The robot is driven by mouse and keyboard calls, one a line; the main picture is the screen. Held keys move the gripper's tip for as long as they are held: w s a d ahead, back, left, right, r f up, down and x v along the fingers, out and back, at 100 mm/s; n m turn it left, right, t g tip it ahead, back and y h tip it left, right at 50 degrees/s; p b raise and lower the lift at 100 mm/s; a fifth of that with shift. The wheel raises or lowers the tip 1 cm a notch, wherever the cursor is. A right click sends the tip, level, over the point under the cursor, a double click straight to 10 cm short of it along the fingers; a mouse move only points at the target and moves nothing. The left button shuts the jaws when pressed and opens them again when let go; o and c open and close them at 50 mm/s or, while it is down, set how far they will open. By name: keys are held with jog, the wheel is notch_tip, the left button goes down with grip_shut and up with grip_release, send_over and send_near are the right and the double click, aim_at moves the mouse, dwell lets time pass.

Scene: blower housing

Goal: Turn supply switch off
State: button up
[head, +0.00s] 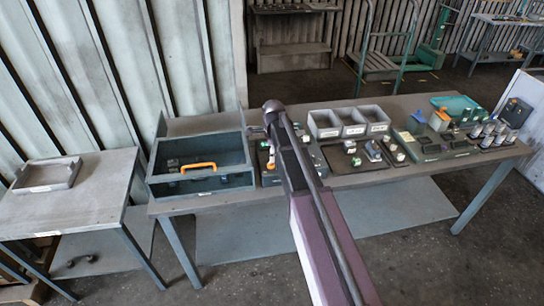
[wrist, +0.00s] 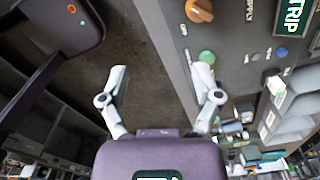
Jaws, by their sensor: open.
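An orange rotary knob (wrist: 199,10) sits on a grey panel (wrist: 235,75) at the top of the wrist view, beside the lettering SUPPLY. A green button (wrist: 207,57) is on the same panel, close to the right fingertip. My gripper (wrist: 160,75) is open and empty, its two pale fingers spread wide. The right finger overlaps the panel in the picture; I cannot tell whether it touches. The left finger is over the dark floor area. In the head view my arm crosses the table, and the gripper cannot be made out.
A green TRIP sign (wrist: 293,17) and small lamps are on the panel. In the head view, the long table (head: 400,172) holds an open box with an orange handle (head: 198,167), grey bins (head: 325,123) and several small parts. A side table (head: 75,210) with a tray stands left.

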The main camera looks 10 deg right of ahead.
aim_at(271, 164)
jog(key=w+r+m+p, duration=0.2)
jog(key=w+r+m, duration=0.1)
jog(key=w+m, duration=0.2)
jog(key=shift+w+r+p, duration=0.3)
jog(key=shift+w+p, duration=0.05)
jog(key=shift+f, duration=0.1)
notch_tip(271, 164, down, 14)
jog(key=b, duration=1.4)
jog(key=shift+r, duration=0.2)
